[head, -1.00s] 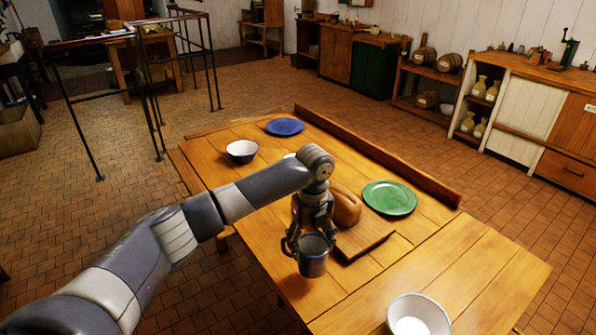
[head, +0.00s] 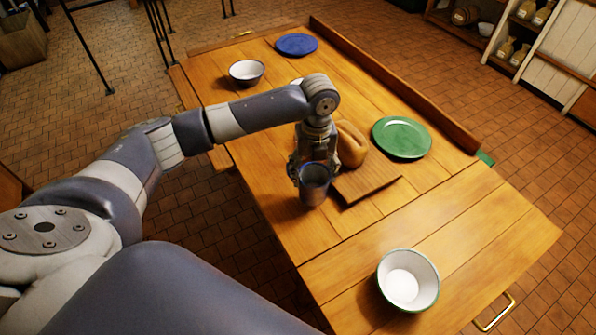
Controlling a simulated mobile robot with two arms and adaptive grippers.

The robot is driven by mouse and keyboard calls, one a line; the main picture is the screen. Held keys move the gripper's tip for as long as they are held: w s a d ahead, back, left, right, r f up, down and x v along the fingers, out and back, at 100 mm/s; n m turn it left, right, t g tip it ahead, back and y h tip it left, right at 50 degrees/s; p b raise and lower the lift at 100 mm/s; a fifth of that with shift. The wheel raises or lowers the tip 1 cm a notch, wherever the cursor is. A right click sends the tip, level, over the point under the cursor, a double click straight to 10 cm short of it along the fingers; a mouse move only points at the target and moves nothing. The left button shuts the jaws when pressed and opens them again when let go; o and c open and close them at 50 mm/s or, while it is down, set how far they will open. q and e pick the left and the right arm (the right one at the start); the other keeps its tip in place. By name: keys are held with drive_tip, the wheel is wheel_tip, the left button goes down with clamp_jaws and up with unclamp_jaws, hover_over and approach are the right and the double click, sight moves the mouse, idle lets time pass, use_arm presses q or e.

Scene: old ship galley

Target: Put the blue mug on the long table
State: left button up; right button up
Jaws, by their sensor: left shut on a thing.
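The blue mug (head: 314,187) is dark blue with a pale grey inside. My left gripper (head: 312,168) is shut on it and holds it upright. The mug is over the near left part of the long wooden table (head: 290,222), beside the cutting board. Whether its base touches the tabletop I cannot tell. The gripper's fingers partly hide behind the mug. My right gripper is not in view.
A cutting board (head: 368,183) with a bread loaf (head: 351,146) lies right of the mug. A green plate (head: 402,138), a blue plate (head: 296,45), a white bowl (head: 246,72) and a green-rimmed bowl (head: 408,280) stand on the table. Bare planks lie left of the mug.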

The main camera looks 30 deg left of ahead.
use_arm(q)
drive_tip(key=s+a, duration=0.2)
drive_tip(key=a, duration=0.1)
drive_tip(key=shift+a+f+p, duration=0.1)
drive_tip(key=shift+p, duration=0.2)
wheel_tip(320, 180, down, 4)
drive_tip(key=shift+r+p, duration=0.15)
drive_tip(key=shift+p, duration=0.3)
drive_tip(key=o, duration=1)
drive_tip(key=shift+o, duration=1)
wheel_tip(320, 180, up, 12)
drive_tip(key=b, duration=0.1)
drive_tip(key=shift+b, duration=0.35)
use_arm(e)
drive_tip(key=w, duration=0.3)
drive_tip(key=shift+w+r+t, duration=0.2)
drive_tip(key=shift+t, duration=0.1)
